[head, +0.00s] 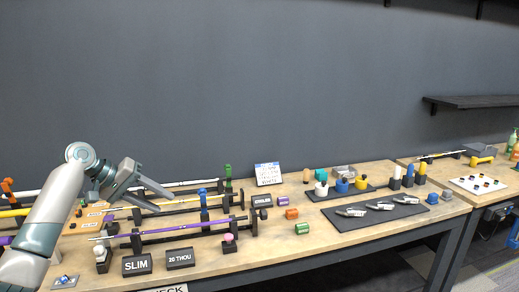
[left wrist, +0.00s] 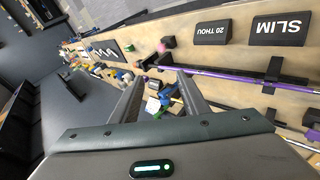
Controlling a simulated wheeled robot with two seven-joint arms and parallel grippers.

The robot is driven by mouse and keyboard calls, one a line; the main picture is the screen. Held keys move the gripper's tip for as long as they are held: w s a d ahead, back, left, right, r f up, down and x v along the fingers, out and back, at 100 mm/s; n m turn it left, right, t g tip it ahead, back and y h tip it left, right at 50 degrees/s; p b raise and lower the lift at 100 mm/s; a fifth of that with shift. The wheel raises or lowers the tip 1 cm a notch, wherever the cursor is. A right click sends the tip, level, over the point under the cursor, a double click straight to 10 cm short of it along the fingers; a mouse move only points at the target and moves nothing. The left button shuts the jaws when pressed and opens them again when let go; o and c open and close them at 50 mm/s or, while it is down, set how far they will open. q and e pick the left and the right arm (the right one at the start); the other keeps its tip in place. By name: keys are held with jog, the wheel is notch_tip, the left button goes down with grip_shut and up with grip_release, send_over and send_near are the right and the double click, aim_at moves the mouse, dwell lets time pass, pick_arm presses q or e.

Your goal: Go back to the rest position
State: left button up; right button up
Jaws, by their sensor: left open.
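My left gripper (head: 163,201) is above the left part of the workbench (head: 270,262), near the club racks. Its two fingers are apart and nothing shows between them as held. In the left wrist view the open fingers (left wrist: 160,92) point over the bench, with the racks behind them. My right gripper is in neither view.
Black blocks marked SLIM (head: 137,265) and 20 THOU (head: 180,258) stand at the front edge. A small white sign (head: 268,174) stands at the back. A dark mat (head: 376,211) with several metal club heads lies to the right. A shelf (head: 478,102) hangs on the wall.

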pick_arm(q)
jog(key=s+d+f+m+g+y, duration=0.1)
jog(key=s+d+f, duration=0.2)
jog(key=f, duration=0.6)
jog(key=s+d+f+m+y, duration=0.1)
jog(key=s+d+f, duration=0.25)
jog(key=f, duration=0.65)
jog(key=s+d+f+m+y, duration=0.1)
jog(key=s+d+f+y, duration=0.15)
jog(key=s+f, duration=1.15)
jog(key=s+d+f+m, duration=0.1)
jog(key=s+f, duration=0.2)
jog(key=s, duration=0.4)
jog(key=s+f, duration=0.3)
jog(key=s, duration=0.5)
jog(key=s+a+r+y, duration=0.1)
jog(key=s+a+y, duration=0.2)
jog(key=s, duration=1.4)
notch_tip(320, 180, down, 28)
jog(key=s+g, duration=0.1)
jog(key=g, duration=0.1)
jog(key=s+a+f, duration=0.3)
jog(key=s+f, duration=1.5)
jog(key=shift+a+g, duration=0.15)
jog(key=shift+g, duration=0.25)
